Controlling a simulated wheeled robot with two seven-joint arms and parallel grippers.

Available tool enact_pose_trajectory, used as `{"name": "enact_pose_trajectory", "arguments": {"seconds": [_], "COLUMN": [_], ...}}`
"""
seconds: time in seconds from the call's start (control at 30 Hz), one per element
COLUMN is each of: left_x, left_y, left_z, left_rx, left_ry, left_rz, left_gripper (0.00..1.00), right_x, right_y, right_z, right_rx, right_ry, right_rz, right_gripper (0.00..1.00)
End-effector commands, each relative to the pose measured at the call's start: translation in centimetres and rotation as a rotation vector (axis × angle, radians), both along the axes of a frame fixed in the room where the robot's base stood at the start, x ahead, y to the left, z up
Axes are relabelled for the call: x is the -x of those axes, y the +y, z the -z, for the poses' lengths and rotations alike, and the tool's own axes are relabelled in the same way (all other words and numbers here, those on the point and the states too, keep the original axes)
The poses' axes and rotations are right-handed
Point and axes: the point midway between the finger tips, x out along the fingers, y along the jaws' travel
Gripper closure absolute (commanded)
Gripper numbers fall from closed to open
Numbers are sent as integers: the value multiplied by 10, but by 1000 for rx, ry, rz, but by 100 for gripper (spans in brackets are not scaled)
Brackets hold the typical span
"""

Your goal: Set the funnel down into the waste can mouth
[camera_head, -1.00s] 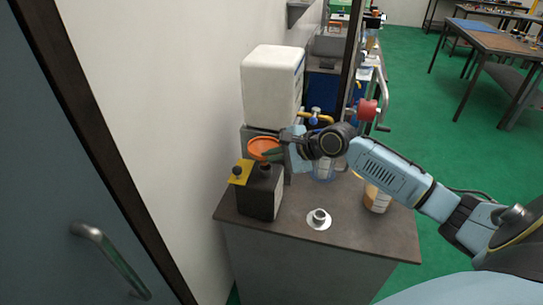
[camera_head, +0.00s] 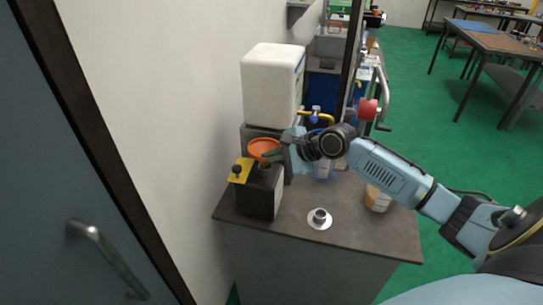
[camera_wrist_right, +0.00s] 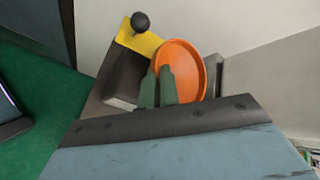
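The orange funnel (camera_head: 262,147) stands wide end up over the top of the dark, box-shaped waste can (camera_head: 259,194). Its lower end is hidden, so I cannot tell how far it sits in the mouth. A yellow flap with a black knob (camera_head: 240,172) stands open on the can's left. My right gripper (camera_head: 271,155) comes from the right. In the right wrist view its green fingers (camera_wrist_right: 158,88) are close together on the funnel's near left rim, one inside the orange bowl (camera_wrist_right: 187,68) and one outside. My left gripper is not in view.
A white container (camera_head: 272,86) stands behind the can against the wall. A small metal flanged piece (camera_head: 319,218) and a beaker-like vessel (camera_head: 377,198) stand on the grey bench (camera_head: 345,236). The bench front is mostly clear.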

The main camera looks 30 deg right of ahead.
Motion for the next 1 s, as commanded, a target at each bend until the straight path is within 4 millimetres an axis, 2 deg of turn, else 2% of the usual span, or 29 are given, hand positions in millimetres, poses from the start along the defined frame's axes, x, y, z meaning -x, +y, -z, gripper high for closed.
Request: {"name": "enact_pose_trajectory", "arguments": {"seconds": [0.43, 1.0], "left_x": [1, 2], "left_y": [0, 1], "left_z": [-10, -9], "left_rx": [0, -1], "left_ry": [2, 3], "left_rz": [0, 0], "left_gripper": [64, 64], "right_x": [1, 1], "right_y": [-3, -3], "right_z": [-1, 8], "right_rx": [-2, -1], "right_ry": [-1, 0], "right_rz": [0, -1], "right_gripper": [100, 100]}}
